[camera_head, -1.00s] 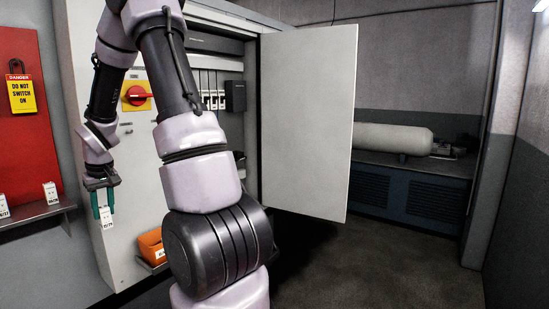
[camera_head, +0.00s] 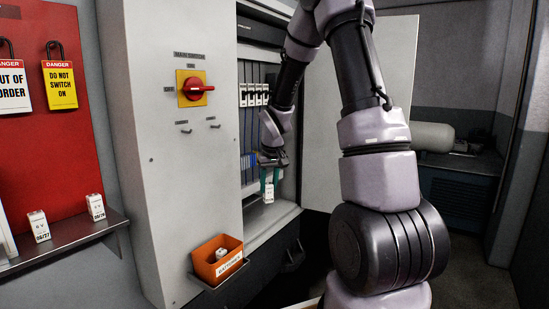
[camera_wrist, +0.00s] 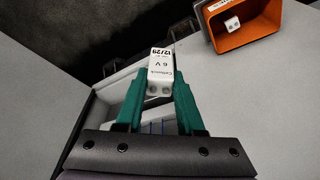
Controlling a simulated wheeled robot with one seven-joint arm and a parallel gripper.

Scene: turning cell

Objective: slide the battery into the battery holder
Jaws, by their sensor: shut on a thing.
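The battery (camera_head: 269,192) is a small white block held at the mouth of the open cabinet. In the wrist view the battery (camera_wrist: 160,72) shows "6 V" and "12/29" on its label and two round terminals on the end facing my gripper. My gripper (camera_head: 269,176) points down and is shut on the battery. In the wrist view its teal fingers (camera_wrist: 158,98) grip the battery from both sides. I cannot make out the battery holder; the arm and gripper cover part of the cabinet's inside.
The cabinet door (camera_head: 318,150) stands open behind my arm. A row of breakers (camera_head: 254,94) is inside the cabinet. Two more batteries (camera_head: 38,226) stand on the shelf (camera_head: 75,237) at left.

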